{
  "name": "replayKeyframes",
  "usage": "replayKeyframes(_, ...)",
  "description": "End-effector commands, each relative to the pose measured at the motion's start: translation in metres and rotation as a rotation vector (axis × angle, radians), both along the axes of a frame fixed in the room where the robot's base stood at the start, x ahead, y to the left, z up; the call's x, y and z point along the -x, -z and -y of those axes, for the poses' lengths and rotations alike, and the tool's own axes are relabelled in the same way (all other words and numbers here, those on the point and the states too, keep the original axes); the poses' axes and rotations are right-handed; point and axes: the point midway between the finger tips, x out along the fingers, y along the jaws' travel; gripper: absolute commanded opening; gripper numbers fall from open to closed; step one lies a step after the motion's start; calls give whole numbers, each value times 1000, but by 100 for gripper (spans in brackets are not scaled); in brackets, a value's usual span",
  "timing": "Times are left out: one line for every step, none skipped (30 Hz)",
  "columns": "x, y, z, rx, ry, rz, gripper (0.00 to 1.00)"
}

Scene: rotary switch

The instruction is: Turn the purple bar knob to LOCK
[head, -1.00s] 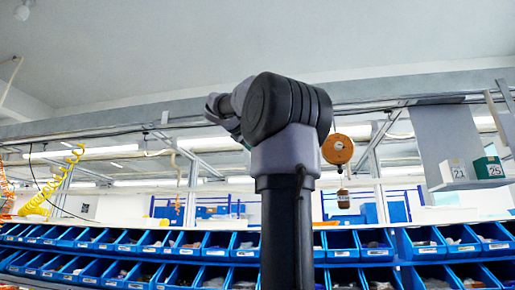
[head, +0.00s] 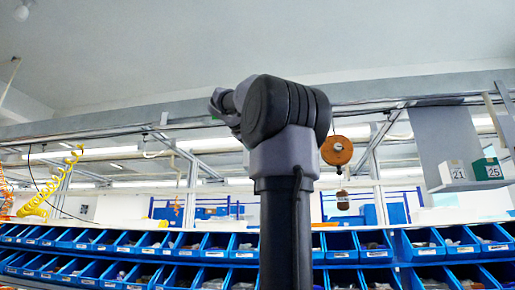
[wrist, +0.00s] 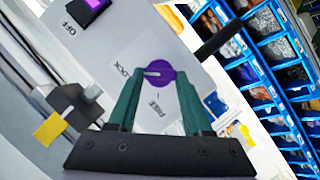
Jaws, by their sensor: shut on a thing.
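The purple bar knob (wrist: 160,82) sits on a pale panel in the wrist view. Its white pointer mark points to the left in the picture, near the printed word LOCK (wrist: 124,60). The word FREE (wrist: 157,109) is printed below the knob, with a small tick between. My gripper (wrist: 160,74) has a green finger on each side of the knob and is shut on it. The fingers hide a little of the knob's sides. In the head view the knob and panel are not visible.
A purple part (wrist: 92,8) near the word OFF lies at the top left. A grey block with a yellow tag (wrist: 49,130) sticks out at the left. A dark bar (wrist: 217,42) stands out at the right edge. Blue bins (head: 340,242) fill the background.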

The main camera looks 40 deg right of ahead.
Motion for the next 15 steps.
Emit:
replayKeyframes(0, 4, 0, -11, 3, -2, 61)
replayKeyframes(0, 4, 0, -11, 3, -2, 73)
replayKeyframes(0, 3, 0, -9, 3, -3, 80)
replayKeyframes(0, 3, 0, -9, 3, -3, 80)
replayKeyframes(0, 3, 0, -8, 3, -2, 80)
replayKeyframes(0, 3, 0, -7, 2, -2, 80)
replayKeyframes(0, 2, 0, -6, 2, -2, 80)
replayKeyframes(0, 2, 0, -5, 2, -2, 80)
replayKeyframes(0, 2, 0, -5, 2, -2, 80)
replayKeyframes(0, 2, 0, -4, 2, -1, 80)
replayKeyframes(0, 2, 0, -4, 2, -1, 80)
replayKeyframes(0, 1, -1, -4, 1, -1, 80)
replayKeyframes(1, 1, -2, -4, 1, -1, 80)
replayKeyframes(1, 0, -3, -4, 1, -1, 80)
replayKeyframes(3, -1, -6, -3, 1, 1, 80)
